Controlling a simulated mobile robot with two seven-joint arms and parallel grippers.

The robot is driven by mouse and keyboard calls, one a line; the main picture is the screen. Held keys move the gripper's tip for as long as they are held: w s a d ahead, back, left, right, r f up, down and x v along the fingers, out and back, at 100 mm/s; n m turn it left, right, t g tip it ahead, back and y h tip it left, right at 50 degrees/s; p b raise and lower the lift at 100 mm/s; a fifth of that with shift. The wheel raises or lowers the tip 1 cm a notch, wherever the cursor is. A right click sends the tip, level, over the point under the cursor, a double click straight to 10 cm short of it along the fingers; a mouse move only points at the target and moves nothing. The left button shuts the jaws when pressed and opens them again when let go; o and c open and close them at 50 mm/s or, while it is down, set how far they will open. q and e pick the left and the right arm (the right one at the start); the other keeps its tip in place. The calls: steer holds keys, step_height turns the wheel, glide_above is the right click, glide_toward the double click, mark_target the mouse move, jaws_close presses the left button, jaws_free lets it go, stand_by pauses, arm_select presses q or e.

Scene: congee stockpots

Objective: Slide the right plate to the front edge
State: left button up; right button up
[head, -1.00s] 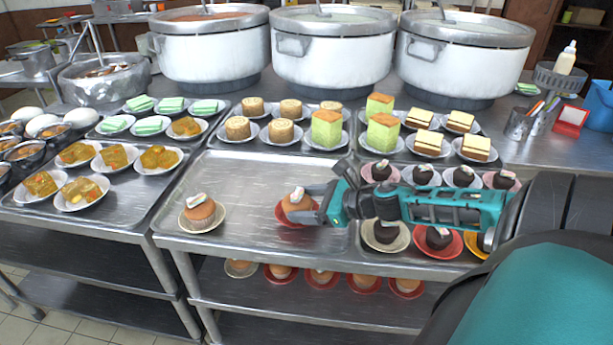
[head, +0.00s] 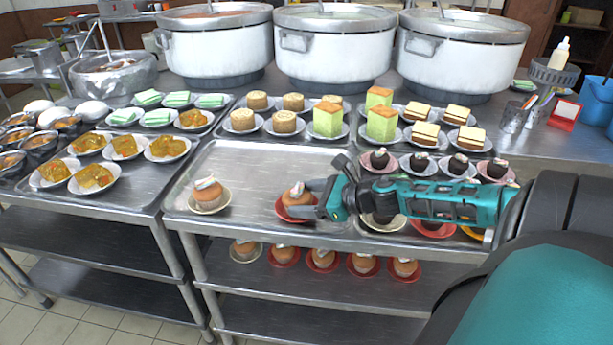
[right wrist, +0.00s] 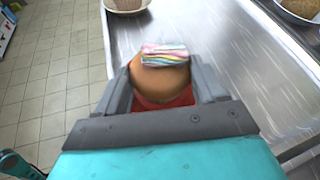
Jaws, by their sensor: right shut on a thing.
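The right plate (head: 284,212) is red and carries a brown cupcake (head: 295,195) with a pale topping. It lies on the bare metal tray, close to the tray's front edge. My right gripper (head: 303,200) reaches in from the right and is shut on this plate, hiding its right part. In the right wrist view the fingers (right wrist: 162,82) flank the cupcake, with its striped topping, and the red plate (right wrist: 165,101) shows between them. A second plate (head: 211,208), pale with a similar cupcake, stands apart to the left. My left gripper is not in view.
Plates of dark cakes (head: 420,165) stand right of the tray, partly under my arm. Round and green cakes stand behind it. Three big stockpots (head: 335,50) stand farther back. A lower shelf (head: 340,290) holds several cupcakes. The tray's middle (head: 265,165) is clear.

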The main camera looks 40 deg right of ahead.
steer(key=o, duration=0.8)
steer(key=shift+c, duration=0.2)
steer(key=o, duration=0.3)
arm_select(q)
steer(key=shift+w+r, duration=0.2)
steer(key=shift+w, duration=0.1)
arm_select(e)
steer(key=shift+o, duration=0.6)
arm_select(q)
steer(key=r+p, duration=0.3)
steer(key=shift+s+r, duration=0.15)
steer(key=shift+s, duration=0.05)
arm_select(e)
steer(key=v, duration=1.3)
